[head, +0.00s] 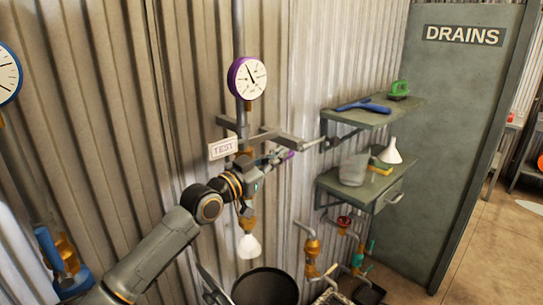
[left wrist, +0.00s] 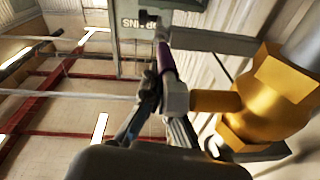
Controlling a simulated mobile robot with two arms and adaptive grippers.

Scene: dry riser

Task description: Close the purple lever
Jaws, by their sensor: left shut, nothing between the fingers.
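The purple lever (head: 289,155) shows just beyond my left gripper (head: 277,158) in the head view, by the brass valve on the vertical pipe. In the left wrist view the purple lever (left wrist: 166,62) runs away from a grey block beside the brass valve body (left wrist: 275,95). My left gripper (left wrist: 155,95) is shut with nothing held, its fingers close against the lever's near end; whether they touch cannot be told. My wrist hides much of the valve in the head view. My right gripper is not in view.
A purple-rimmed gauge (head: 247,78) sits above a TEST sign (head: 222,148). A black bucket (head: 265,287) stands below the outlet. Two wall shelves (head: 350,118) with tools and a funnel (head: 390,152) are to the right, before a DRAINS panel (head: 450,120).

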